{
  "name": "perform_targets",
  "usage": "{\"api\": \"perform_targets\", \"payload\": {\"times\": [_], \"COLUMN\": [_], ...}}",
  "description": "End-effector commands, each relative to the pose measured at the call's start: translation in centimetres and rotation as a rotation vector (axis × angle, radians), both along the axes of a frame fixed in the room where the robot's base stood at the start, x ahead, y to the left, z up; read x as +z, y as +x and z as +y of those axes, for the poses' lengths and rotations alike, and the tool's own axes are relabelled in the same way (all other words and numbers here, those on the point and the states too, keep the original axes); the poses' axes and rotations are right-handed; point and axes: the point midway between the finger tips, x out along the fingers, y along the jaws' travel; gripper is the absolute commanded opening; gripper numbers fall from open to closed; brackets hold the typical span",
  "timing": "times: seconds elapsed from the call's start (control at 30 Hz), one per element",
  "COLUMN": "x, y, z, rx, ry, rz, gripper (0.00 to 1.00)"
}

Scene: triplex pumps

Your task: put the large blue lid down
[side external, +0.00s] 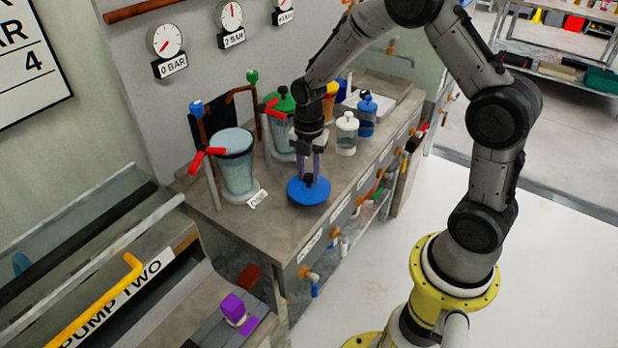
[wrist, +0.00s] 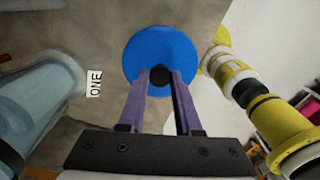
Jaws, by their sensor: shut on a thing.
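The large blue lid (side external: 308,193) is a round disc with a black knob (wrist: 159,76) at its centre. My gripper (side external: 309,178) points down with its purple fingers shut on that knob. The lid is roughly level, over the front part of the grey bench top (side external: 280,222). I cannot tell whether it touches the bench or hangs just above it. In the wrist view the lid (wrist: 160,48) lies beyond the fingertips (wrist: 160,78), over the bench surface. An open, light-blue clear tank (side external: 236,165) stands to its left, apart from it.
A small ONE label (side external: 258,199) lies between tank and lid. Red valve handles (side external: 207,156) stick out beside the tank. A green-lidded tank (side external: 283,110), a white-lidded jar (side external: 347,133) and a blue jar (side external: 367,115) stand farther back. The bench's front edge is close to the lid.

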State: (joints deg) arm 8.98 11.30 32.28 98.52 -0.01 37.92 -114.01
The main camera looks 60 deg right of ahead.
Motion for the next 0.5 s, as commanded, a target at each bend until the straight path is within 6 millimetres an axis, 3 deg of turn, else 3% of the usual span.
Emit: {"api": "perform_targets", "payload": {"times": [0.13,0.5], "x": [-1.9,-2.3], "y": [-0.1,0.0], "z": [0.0,0.0], "rx": [0.0,0.0], "ry": [0.0,0.0], "rz": [0.002,0.0], "gripper": [0.0,0.0]}}
